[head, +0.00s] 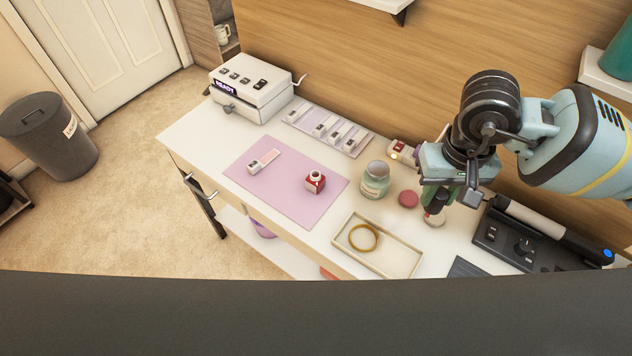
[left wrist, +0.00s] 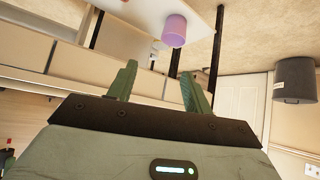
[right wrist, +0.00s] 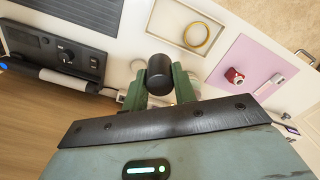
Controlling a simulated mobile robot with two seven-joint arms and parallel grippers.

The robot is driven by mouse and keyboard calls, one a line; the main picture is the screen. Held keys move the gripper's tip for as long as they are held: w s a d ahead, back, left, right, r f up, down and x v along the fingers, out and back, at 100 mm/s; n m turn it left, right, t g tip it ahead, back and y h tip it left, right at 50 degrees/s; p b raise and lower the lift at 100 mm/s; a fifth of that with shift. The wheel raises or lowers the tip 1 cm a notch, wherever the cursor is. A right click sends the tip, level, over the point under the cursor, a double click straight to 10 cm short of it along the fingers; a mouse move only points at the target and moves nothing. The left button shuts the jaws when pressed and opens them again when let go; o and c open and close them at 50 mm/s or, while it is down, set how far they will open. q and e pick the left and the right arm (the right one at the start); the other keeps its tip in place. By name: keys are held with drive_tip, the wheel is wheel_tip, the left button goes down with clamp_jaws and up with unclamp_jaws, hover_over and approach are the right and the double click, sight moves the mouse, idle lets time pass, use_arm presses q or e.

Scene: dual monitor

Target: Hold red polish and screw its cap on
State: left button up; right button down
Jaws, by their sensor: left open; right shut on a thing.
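The red polish (head: 315,182) is a small square red bottle standing on the pink mat (head: 265,195) with no cap on its neck. It also shows in the right wrist view (right wrist: 235,76). My right gripper (head: 436,207) is shut on a dark cylindrical cap (right wrist: 160,78), above the right part of the table and well to the right of the bottle. In the head view the cap is mostly hidden by the fingers. My left gripper (left wrist: 157,85) is open and empty in the left wrist view, with the table's underside area beyond it. It is out of the head view.
A pale tray (head: 345,243) with a gold ring stands front right of the mat. A green jar (head: 375,180) and a pink round thing (head: 408,198) stand between bottle and right gripper. A white machine (head: 250,88) is at the back left; a dark device (head: 525,235) lies right.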

use_arm(q)
drive_tip(key=shift+o, duration=1.2)
drive_tip(key=w+d+r+h, duration=0.1)
drive_tip(key=w+d, duration=0.2)
drive_tip(key=w, duration=0.5)
drive_tip(key=shift+d+m+t, duration=0.2)
drive_tip(key=shift+m+t, duration=0.2)
drive_tip(key=m+t+h+b, duration=0.1)
drive_tip(key=m+h+b, duration=0.1)
drive_tip(key=m+h, duration=0.25)
approach(311, 180)
drive_tip(key=shift+s+a+f, duration=0.35)
drive_tip(key=shift+s+a, duration=0.3)
drive_tip(key=shift+s, duration=0.15)
drive_tip(key=shift+w+d+r+h, duration=0.25)
drive_tip(key=shift+w+d+r, duration=0.05)
drive_tip(key=shift+w+r, duration=0.15)
use_arm(e)
drive_tip(key=w+a+f+m, duration=0.4)
drive_tip(key=w+a+m, duration=0.5)
drive_tip(key=a+m, duration=0.1)
drive_tip(key=w+a+f+m, duration=0.3)
drive_tip(key=w+a+m, duration=0.7)
drive_tip(key=a+m, duration=0.1)
drive_tip(key=shift+a+f+m, duration=0.15)
drive_tip(key=shift+f+m, duration=0.2)
drive_tip(key=shift+m, duration=0.55)
